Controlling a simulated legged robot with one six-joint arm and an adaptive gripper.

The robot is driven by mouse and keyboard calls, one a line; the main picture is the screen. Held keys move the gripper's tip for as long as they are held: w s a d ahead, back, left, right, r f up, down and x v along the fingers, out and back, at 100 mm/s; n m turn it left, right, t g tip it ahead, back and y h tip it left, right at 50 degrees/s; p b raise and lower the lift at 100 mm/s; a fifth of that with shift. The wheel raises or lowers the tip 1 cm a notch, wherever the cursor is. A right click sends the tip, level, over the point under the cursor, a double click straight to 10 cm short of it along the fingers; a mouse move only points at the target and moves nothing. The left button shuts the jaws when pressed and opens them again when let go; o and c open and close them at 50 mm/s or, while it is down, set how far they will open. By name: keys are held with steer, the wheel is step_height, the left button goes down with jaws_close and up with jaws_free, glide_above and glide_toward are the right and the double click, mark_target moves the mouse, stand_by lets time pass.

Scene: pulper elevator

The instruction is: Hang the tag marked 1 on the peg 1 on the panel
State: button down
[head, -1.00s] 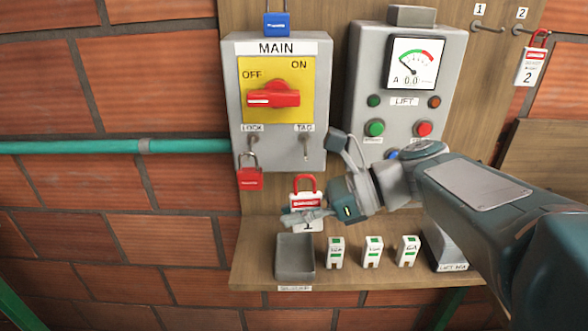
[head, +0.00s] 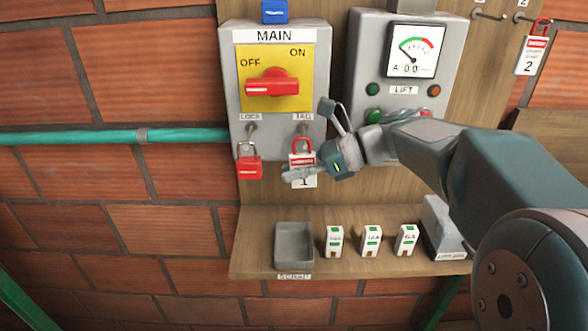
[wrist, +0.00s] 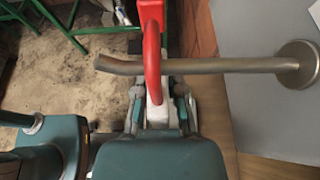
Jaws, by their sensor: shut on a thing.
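The tag marked 1 (head: 306,183), white and red with a red shackle, is held by my gripper (head: 300,173) in front of the MAIN box. My gripper is shut on it, and the fingers cover part of its face. The shackle is at the TAG peg (head: 303,132) under the MAIN switch. In the wrist view, the red shackle (wrist: 152,45) crosses in front of this metal peg (wrist: 220,66); whether the peg passes through the loop I cannot tell. Peg 1 (head: 489,15) is empty at the top right of the wooden panel (head: 470,75), its label cut off.
Tag 2 (head: 531,57) hangs on peg 2 (head: 528,18). A red padlock (head: 249,167) hangs at the LOCK peg, left of my gripper. The MAIN box (head: 230,80) and LIFT box (head: 365,60) stand out from the panel. Below is a shelf (head: 345,268) with a tray (head: 294,228) and several fuses.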

steer(key=shift+f, duration=0.15)
steer(key=c, duration=0.7)
jaws_free()
steer(key=shift+d, duration=0.1)
